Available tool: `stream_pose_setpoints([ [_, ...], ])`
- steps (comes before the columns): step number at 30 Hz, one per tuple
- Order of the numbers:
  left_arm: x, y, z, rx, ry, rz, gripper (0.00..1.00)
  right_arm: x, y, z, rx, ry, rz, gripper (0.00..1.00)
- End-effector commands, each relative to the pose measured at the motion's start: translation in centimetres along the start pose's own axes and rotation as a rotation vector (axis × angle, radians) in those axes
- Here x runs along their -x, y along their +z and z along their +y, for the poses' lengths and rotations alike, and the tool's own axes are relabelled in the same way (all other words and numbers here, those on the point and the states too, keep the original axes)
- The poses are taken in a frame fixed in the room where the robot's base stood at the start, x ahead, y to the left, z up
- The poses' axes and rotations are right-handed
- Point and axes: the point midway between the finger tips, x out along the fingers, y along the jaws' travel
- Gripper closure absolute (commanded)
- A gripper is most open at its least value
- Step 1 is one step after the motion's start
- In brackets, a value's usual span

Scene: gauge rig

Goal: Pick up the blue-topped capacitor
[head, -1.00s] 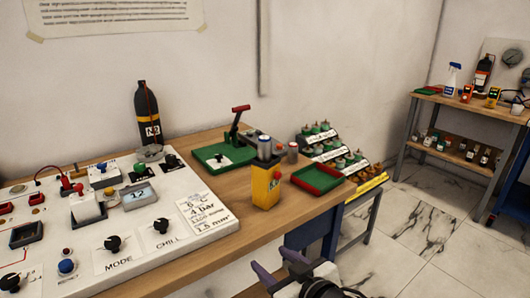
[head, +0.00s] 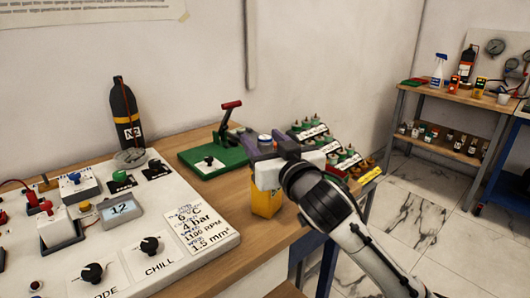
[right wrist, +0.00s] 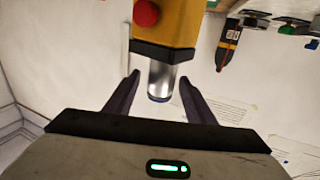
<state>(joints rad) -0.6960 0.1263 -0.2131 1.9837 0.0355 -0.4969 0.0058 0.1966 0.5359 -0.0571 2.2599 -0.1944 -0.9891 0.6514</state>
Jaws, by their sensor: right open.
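The blue-topped capacitor (head: 264,139) stands upright in the top of the yellow box (head: 266,201) near the bench's edge. In the head view only its upper end shows behind my right gripper (head: 266,148). In the right wrist view, which is upside down, the capacitor (right wrist: 160,82) is a silver cylinder with a blue end. My right gripper (right wrist: 159,76) is open, with one dark finger on each side of the capacitor and visible gaps. My left gripper is not in view.
A green press with a red-tipped lever (head: 215,156) stands behind the box. The white control panel (head: 205,245) fills the bench at left. Stepped racks of small parts (head: 318,130) stand at right, partly hidden by my arm. A black N2 bottle (head: 124,112) stands at the back.

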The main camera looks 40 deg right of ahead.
Motion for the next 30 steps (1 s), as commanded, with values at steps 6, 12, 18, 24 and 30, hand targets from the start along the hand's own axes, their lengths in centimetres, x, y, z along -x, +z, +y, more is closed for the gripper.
stream_pose_setpoints([
  [6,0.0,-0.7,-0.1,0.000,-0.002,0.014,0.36,-2.7,-0.1,0.0,0.000,0.001,0.000,0.50],
  [12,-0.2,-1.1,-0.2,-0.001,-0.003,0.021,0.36,-3.0,0.0,0.0,0.000,0.000,-0.001,0.50],
  [18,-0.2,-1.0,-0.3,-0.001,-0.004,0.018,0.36,-2.9,0.0,0.0,0.000,0.000,-0.001,0.74],
  [24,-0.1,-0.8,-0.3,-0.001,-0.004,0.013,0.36,-2.9,0.0,0.0,0.000,0.000,0.000,0.99],
  [30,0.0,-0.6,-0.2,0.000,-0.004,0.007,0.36,-2.9,-0.4,0.0,-0.001,0.000,0.001,0.99],
])
